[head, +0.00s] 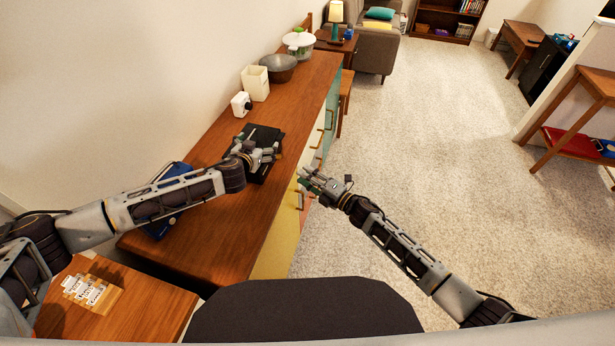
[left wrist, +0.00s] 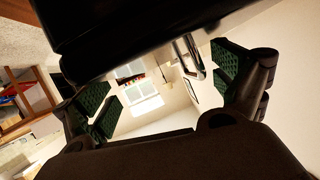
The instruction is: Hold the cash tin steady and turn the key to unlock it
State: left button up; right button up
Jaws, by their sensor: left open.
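The black cash tin (head: 265,133) lies on the wooden hutch top, partly hidden behind my left gripper. My left gripper (head: 267,155) is over the tin's near part, with its fingers apart. In the left wrist view, a large dark body, seemingly the tin (left wrist: 120,25), fills the top. The green-padded fingers of my left gripper (left wrist: 165,90) stand wide apart below it. A silver loop-like piece (left wrist: 190,57) shows between them near the right finger; I cannot tell whether it is the key or a handle. My right gripper (head: 318,184) is off the hutch's front side, apart from the tin; its jaw opening is unclear.
A blue box (head: 158,226) lies beneath and behind my left arm. A small white device (head: 241,104), white canister (head: 255,83), grey bowl (head: 278,68) and lidded pot (head: 299,47) stand beyond the tin. The hutch top (head: 240,215) nearer me is clear.

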pick_arm(q)
jog(key=shift+s+r, duration=0.15)
jog(key=shift+s, duration=0.05)
jog(key=v, duration=1.1)
jog(key=shift+s, duration=0.3)
jog(key=shift+r, duration=0.2)
dwell(0.6)
notch_tip(320, 180, up, 9)
jog(key=p, duration=0.9)
jog(key=shift+a+r+p, duration=0.1)
jog(key=shift+r+p, duration=0.35)
jog(key=shift+p, duration=0.05)
